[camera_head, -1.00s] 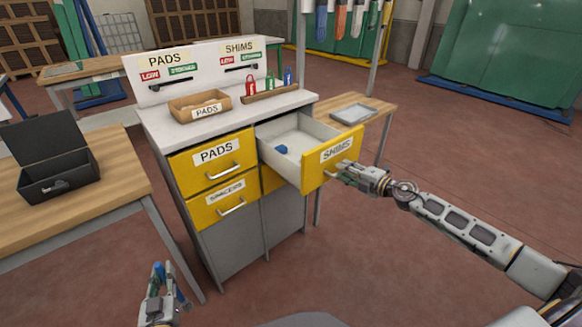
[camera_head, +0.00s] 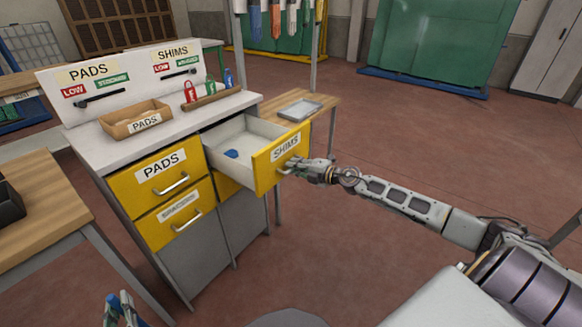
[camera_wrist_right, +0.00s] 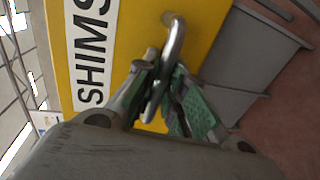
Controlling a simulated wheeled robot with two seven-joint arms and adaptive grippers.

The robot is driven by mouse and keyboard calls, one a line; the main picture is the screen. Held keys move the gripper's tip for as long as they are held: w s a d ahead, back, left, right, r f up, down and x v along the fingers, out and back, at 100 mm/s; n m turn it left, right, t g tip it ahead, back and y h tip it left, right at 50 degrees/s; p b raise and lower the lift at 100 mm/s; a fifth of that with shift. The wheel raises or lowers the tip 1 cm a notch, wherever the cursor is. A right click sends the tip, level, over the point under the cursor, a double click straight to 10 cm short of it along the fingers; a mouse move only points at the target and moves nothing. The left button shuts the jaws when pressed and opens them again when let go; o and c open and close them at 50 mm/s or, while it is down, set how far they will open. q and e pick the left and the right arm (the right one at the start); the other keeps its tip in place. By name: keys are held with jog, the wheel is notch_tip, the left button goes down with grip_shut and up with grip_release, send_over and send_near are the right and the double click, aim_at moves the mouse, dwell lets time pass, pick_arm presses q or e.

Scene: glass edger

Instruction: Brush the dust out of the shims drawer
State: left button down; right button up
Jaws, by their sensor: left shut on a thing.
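The shims drawer (camera_head: 264,173), with a yellow front and pale inside, stands pulled out of the cabinet. A small blue object (camera_head: 231,154) lies in it; I cannot make out dust. My right gripper (camera_head: 291,168) is at the drawer's handle. In the right wrist view the handle (camera_wrist_right: 174,42) runs between the fingers of this gripper (camera_wrist_right: 165,75); whether they clamp it is unclear. My left gripper (camera_head: 121,308) is low at the bottom edge, shut on a blue thing (camera_head: 127,299), perhaps a brush handle, mostly hidden. It is well apart from the drawer.
The cabinet top (camera_head: 95,146) holds a pads tray (camera_head: 136,120) and a wooden rack with red, green and blue tags. The pads drawer (camera_head: 158,175) and spacers drawer (camera_head: 178,215) are shut. A wooden table (camera_head: 40,215) stands at left. A side table with a grey tray (camera_head: 300,109) stands behind the drawer.

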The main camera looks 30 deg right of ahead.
grip_shut()
jog(key=shift+s, duration=0.15)
jog(key=shift+s+d+p, duration=0.25)
jog(key=shift+s+p, duration=0.15)
jog(key=shift+s, duration=0.15)
jog(key=o, duration=0.6)
grip_release()
jog(key=shift+s+d, duration=0.1)
jog(key=shift+s, duration=0.1)
jog(key=v, duration=1.1)
jog(key=shift+s+d+r, duration=0.1)
jog(key=shift+s+r, duration=0.05)
jog(key=shift+s, duration=0.05)
dwell(1.0)
